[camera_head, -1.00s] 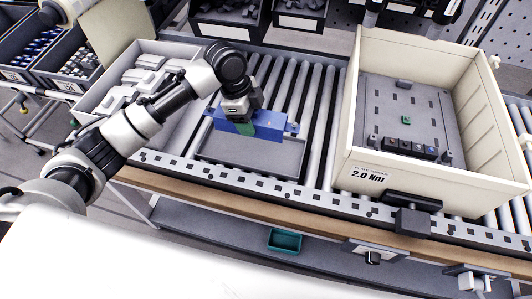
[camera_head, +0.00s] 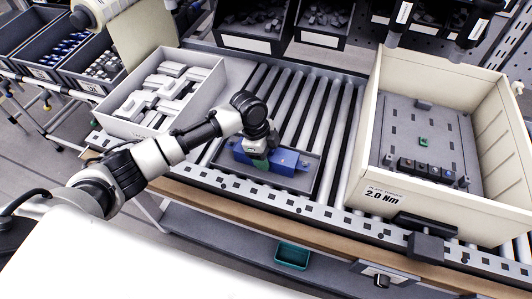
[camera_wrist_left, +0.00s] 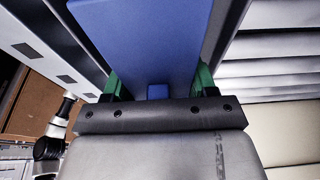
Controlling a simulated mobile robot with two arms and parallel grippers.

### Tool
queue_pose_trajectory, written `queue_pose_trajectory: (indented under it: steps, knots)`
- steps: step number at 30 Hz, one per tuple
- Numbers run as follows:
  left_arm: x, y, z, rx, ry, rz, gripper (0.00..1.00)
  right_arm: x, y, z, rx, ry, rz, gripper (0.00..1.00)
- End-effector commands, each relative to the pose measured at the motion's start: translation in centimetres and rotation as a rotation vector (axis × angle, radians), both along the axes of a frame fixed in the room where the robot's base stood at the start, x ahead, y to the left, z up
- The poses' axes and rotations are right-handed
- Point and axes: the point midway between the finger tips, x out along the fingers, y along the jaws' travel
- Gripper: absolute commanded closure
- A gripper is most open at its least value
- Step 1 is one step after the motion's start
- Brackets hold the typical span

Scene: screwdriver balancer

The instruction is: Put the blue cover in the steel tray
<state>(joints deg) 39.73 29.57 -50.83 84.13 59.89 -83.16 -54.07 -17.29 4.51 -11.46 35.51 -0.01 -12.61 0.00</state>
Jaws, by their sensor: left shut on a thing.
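The blue cover (camera_head: 287,160) is inside the outline of the grey steel tray (camera_head: 302,188) in the head view; I cannot tell whether it rests on the tray floor. My left gripper (camera_head: 260,163) comes down from above and is shut on the cover's near-left part. In the left wrist view the blue cover (camera_wrist_left: 150,40) fills the upper middle between the green fingers of the left gripper (camera_wrist_left: 157,88). The cover hides part of the tray. My right gripper is not in view.
The tray sits on a roller conveyor (camera_head: 333,120). A large cream bin (camera_head: 365,130) marked 2.0 Nm stands to the right with a grey plate inside. A light grey box (camera_head: 205,90) of white parts stands to the left. Dark bins (camera_head: 245,42) line the back.

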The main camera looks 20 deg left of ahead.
Motion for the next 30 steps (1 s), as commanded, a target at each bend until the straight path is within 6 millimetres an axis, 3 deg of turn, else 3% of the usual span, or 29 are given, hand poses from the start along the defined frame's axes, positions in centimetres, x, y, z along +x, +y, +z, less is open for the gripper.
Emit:
queue_pose_trajectory:
  steps: [2,3,8,16,20,30]
  knots:
    - [0.0,0.0,-0.3,0.0,0.0,0.001,0.68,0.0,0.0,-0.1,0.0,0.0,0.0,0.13]
    - [0.0,0.0,-0.3,0.0,0.001,0.001,0.41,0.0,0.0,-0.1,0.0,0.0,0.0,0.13]
    - [0.0,0.0,-0.3,0.0,0.001,0.001,0.17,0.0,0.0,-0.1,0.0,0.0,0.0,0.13]
    - [0.0,0.0,-0.2,0.0,0.0,0.001,0.17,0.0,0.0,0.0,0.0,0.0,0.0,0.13]
    - [0.1,0.2,0.8,-0.001,-0.003,0.002,0.17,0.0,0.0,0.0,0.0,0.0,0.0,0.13]
    - [0.2,2.1,7.5,-0.001,-0.004,0.0,0.17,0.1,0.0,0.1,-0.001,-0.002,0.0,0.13]
